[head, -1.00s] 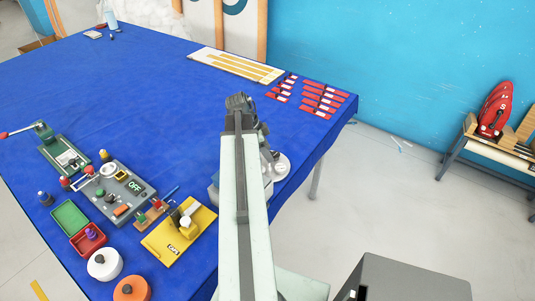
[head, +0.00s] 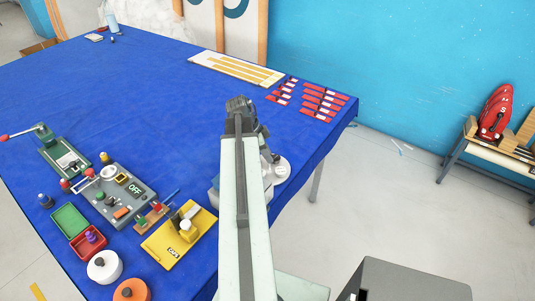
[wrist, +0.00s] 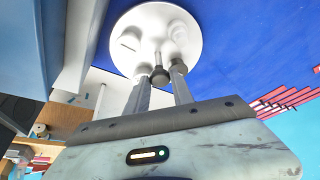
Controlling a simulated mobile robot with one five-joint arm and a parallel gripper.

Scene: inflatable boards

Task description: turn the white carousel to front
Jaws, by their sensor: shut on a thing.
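The white carousel (wrist: 126,58) is a round white disc with raised white parts and a slot on its top, large in the wrist view. In the head view the white carousel (head: 283,171) shows only in part, to the right of my arm near the table's right edge. My gripper (wrist: 160,72) reaches over the disc's near edge and is shut on a small grey peg (wrist: 159,76) of the carousel. My arm hides the gripper's fingers and much of the carousel in the head view.
The blue table (head: 150,100) is clear in its middle. Red tags (head: 322,99) and a pale board with yellow strips (head: 236,68) lie at the back right. A grey control box (head: 120,195), a yellow device (head: 178,240) and round containers (head: 104,265) stand at the front left.

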